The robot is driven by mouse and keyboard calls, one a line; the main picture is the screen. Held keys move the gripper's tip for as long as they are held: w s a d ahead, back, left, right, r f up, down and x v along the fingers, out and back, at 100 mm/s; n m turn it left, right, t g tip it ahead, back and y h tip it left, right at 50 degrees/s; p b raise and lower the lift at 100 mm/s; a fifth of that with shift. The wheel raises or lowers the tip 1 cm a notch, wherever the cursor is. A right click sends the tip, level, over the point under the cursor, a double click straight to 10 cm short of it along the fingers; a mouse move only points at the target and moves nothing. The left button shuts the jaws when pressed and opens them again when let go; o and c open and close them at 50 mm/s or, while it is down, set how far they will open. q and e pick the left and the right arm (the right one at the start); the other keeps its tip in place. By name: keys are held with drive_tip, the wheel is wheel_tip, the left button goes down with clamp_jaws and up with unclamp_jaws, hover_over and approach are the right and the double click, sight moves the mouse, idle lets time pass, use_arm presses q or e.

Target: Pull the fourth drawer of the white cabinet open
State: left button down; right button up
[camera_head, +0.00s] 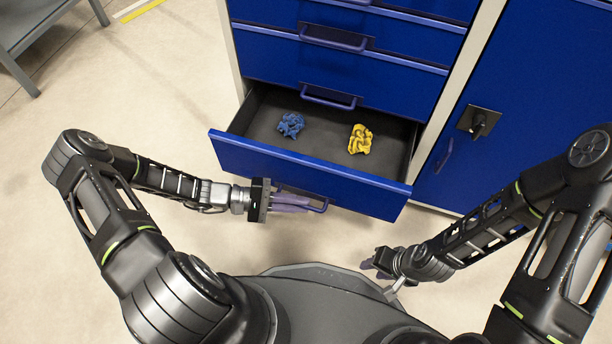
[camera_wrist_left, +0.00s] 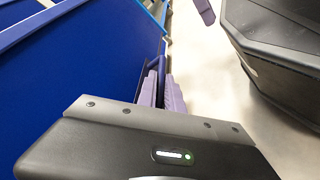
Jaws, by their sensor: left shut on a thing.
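The cabinet has a white frame (camera_head: 232,50) and blue drawer fronts. Its lowest visible drawer (camera_head: 285,165) is pulled well out, with its dark inside showing. The cabinet's top is cut off, so I cannot count the drawers. My left gripper (camera_head: 300,202) is in front of that drawer, its purple fingers shut on the drawer's blue handle (camera_head: 323,206). In the left wrist view the fingers (camera_wrist_left: 164,88) close around the handle (camera_wrist_left: 158,62), beside the blue front (camera_wrist_left: 100,60). My right gripper (camera_head: 376,264) is low and apart from the cabinet; its opening is unclear.
The drawers above (camera_head: 330,72) are shut. A blue door with a black latch (camera_head: 478,122) is at the right. A grey table (camera_head: 30,25) stands far left. The floor at left is clear.

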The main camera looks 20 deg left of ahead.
use_arm(q)
drive_tip(key=s+p, duration=0.1)
drive_tip(key=s, duration=0.5)
drive_tip(key=shift+a, duration=0.2)
drive_tip(key=c, duration=1.5)
unclamp_jaws()
drive_tip(key=p+v, duration=0.1)
drive_tip(key=v, duration=0.7)
drive_tip(key=shift+d+p, duration=0.1)
drive_tip(key=shift+p, duration=0.3)
